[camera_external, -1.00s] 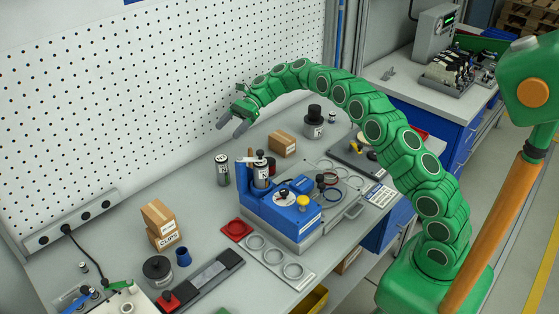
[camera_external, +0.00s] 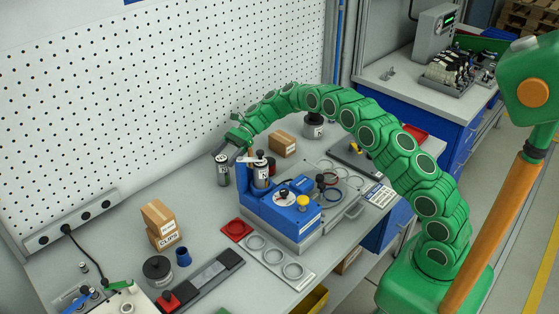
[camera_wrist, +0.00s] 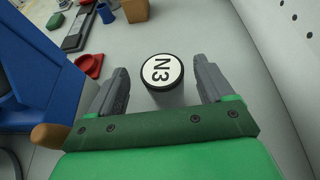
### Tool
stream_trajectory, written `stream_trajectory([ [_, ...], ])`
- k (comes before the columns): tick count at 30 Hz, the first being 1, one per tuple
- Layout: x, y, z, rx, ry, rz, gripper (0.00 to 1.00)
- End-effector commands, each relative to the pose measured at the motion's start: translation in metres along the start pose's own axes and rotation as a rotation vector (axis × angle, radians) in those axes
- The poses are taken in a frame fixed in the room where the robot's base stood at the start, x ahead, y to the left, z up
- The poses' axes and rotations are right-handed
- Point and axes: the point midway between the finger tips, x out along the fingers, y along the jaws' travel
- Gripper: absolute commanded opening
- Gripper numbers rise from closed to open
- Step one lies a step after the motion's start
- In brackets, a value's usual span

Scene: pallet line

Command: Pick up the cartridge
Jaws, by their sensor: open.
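A cartridge (camera_external: 222,172), a dark grey cylinder with a pale top, stands upright on the bench left of the blue fixture. In the wrist view its round white label "N3" (camera_wrist: 162,71) faces the camera. My gripper (camera_external: 229,151) is open and just above it. In the wrist view its two grey fingers (camera_wrist: 160,75) lie on either side of the label with gaps on both sides. I cannot tell how far the tips are above the cartridge. Another similar cylinder (camera_external: 261,178) stands in the blue fixture (camera_external: 292,217).
The blue fixture stands close to the right of the cartridge, with the pegboard wall (camera_external: 160,90) behind. A cardboard box (camera_external: 282,143) and a dark cylinder (camera_external: 313,127) stand farther back.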

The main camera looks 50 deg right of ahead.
Motion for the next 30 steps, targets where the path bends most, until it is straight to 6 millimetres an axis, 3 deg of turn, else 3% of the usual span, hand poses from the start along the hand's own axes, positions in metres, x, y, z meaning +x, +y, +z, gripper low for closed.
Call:
stream_trajectory([
  [8,0.036,-0.002,-0.002,-0.001,0.001,0.003,0.81],
  [16,0.039,-0.003,-0.002,-0.001,0.000,0.000,0.81],
  [27,0.039,-0.003,-0.003,-0.001,0.000,0.000,0.26],
  [30,0.039,-0.003,-0.002,-0.001,0.000,0.000,0.16],
])
